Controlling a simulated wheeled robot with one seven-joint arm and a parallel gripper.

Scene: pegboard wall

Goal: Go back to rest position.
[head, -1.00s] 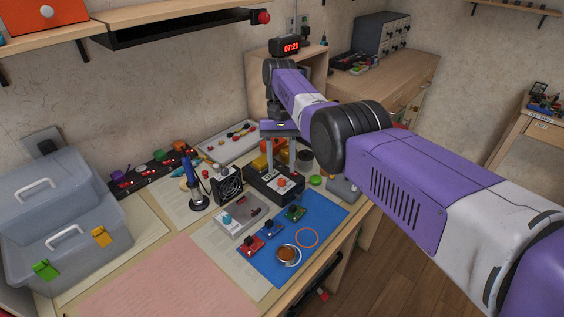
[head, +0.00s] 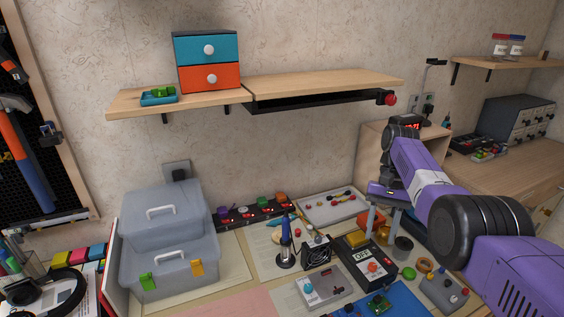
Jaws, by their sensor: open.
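My purple and grey arm reaches in from the right in the head view. My gripper (head: 384,230) points down over the back right of the workbench. Its two grey fingers are apart, with nothing seen held between them.
A grey toolbox (head: 170,250) stands at the bench's left. A soldering iron in its stand (head: 286,252), a small fan (head: 316,252) and a parts tray (head: 333,207) lie nearby. A wall shelf (head: 320,84) with drawers (head: 207,62) hangs above. A wooden cabinet stands behind my arm.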

